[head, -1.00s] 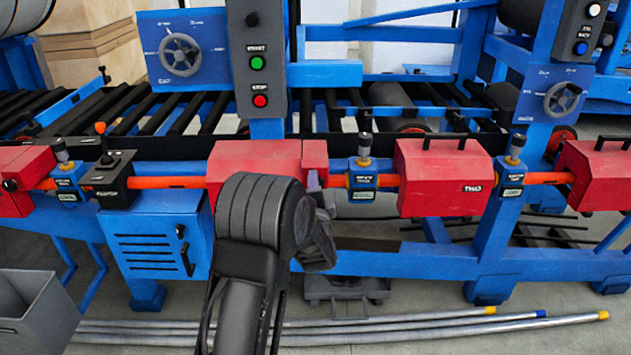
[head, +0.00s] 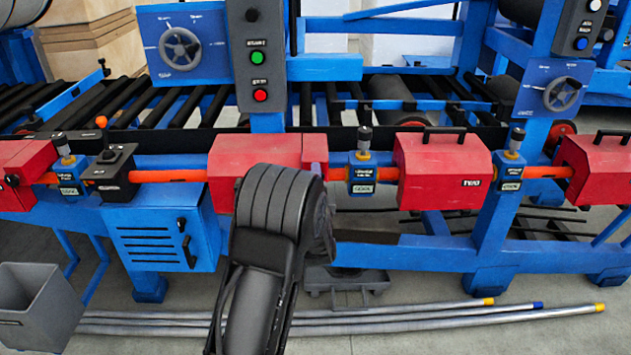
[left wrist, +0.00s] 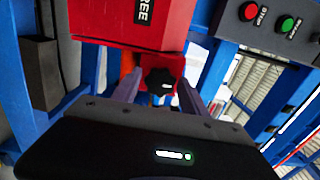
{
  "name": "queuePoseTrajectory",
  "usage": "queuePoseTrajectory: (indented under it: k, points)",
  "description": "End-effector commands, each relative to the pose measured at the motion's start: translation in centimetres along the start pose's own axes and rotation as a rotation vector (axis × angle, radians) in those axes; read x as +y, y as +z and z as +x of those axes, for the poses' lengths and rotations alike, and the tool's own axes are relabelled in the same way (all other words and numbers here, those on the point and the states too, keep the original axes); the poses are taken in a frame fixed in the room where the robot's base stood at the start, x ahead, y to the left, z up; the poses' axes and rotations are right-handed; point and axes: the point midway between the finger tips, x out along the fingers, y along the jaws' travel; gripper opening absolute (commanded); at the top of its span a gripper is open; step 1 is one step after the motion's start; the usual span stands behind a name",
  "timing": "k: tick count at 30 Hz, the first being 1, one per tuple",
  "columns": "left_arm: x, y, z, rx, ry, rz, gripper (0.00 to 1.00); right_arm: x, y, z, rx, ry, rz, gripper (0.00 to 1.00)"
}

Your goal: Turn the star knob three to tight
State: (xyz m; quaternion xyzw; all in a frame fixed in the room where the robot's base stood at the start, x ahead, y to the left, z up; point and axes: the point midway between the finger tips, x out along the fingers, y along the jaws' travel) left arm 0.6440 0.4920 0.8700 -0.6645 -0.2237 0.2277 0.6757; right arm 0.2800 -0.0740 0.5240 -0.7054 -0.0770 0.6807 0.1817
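The star knob (left wrist: 159,80) is black and lobed, on a small red block at the end of a red housing (left wrist: 115,20) whose visible label letters read "REE". In the left wrist view my left gripper (left wrist: 159,86) is open. Its two fingers stand on either side of the knob with a gap on each side; I cannot tell whether the tips reach past it. In the head view my left arm covers the knob and the label on the middle red housing (head: 255,155). A grey finger of my left gripper (head: 315,150) shows against the small red block. My right gripper is not in view.
A grey panel with green and red buttons (head: 258,70) hangs above the middle housing. A blue clamp with a black-topped lever (head: 363,165) stands just right of the knob area. Another red housing (head: 445,170) is further right. Long pipes (head: 420,318) lie on the floor.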

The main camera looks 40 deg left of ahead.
Motion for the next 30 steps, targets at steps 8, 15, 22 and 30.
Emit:
queuePoseTrajectory:
  k: [8, 15, 22, 30]
  points:
    - [0.0, 0.0, 0.0, 0.0, 0.0, -0.001, 0.64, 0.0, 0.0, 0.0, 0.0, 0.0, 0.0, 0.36]
    - [0.0, 0.0, -0.6, 0.0, 0.001, -0.002, 0.64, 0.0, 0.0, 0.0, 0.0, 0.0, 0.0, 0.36]
    - [0.0, -0.1, -3.9, 0.002, 0.002, -0.002, 0.64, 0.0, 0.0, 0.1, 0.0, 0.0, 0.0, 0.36]
    - [0.0, 0.0, -7.5, 0.0, 0.0, -0.001, 0.64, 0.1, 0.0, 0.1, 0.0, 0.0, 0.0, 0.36]
